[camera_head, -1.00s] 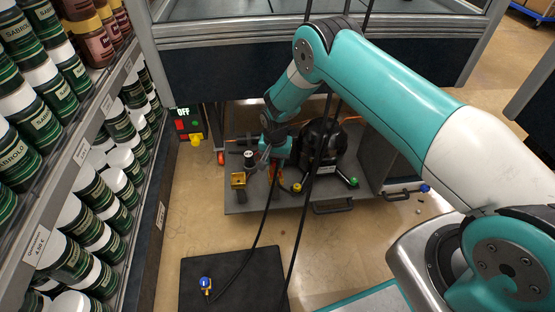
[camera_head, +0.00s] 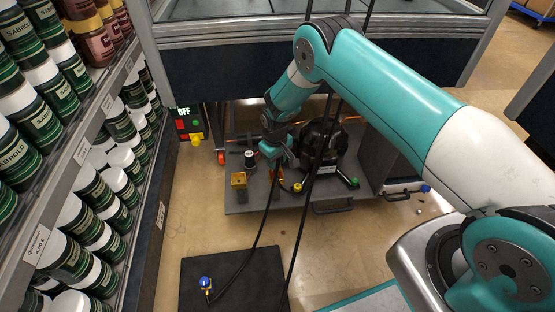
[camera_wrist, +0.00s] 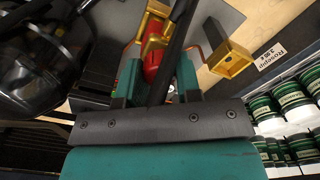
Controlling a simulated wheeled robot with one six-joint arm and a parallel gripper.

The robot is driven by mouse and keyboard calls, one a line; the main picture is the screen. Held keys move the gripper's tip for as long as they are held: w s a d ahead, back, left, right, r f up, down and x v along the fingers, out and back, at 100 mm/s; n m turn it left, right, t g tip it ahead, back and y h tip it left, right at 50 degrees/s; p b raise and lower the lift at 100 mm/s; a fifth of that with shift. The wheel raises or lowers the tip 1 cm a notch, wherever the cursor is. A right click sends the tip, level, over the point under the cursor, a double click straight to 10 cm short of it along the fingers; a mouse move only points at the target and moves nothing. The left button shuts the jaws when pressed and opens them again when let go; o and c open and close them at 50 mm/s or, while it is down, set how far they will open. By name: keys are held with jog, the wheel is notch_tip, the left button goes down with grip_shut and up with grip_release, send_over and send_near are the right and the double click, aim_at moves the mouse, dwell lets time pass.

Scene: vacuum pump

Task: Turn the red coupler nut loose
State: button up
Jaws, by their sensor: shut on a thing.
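The red coupler nut (camera_wrist: 152,66) shows in the wrist view between the two teal fingers of my gripper (camera_wrist: 158,78). It sits in line with a brass fitting (camera_wrist: 154,42). The fingers are shut on the nut, one on each side. A black hose crosses in front and hides part of the nut and the right finger. In the head view my gripper (camera_head: 279,158) is low over the pump platform, left of the black vacuum pump (camera_head: 322,145); the nut is mostly hidden there by my wrist and gripper.
The grey platform (camera_head: 245,203) carries a brass block (camera_head: 239,184). Black hoses hang down past my arm. A dark mat (camera_head: 230,290) with a blue-capped fitting (camera_head: 205,284) lies on the floor. A shelf of jars (camera_head: 75,215) stands left. The control panel (camera_head: 186,124) reads OFF.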

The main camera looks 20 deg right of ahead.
jog(key=n, duration=0.5)
jog(key=shift+n, duration=0.3)
jog(key=n, duration=0.5)
jog(key=shift+n, duration=0.3)
jog(key=o, duration=0.9)
jog(key=shift+o, duration=0.2)
jog(key=shift+r, duration=0.5)
notch_tip(320, 180, up, 16)
jog(key=p, duration=0.4)
jog(key=shift+r, duration=0.15)
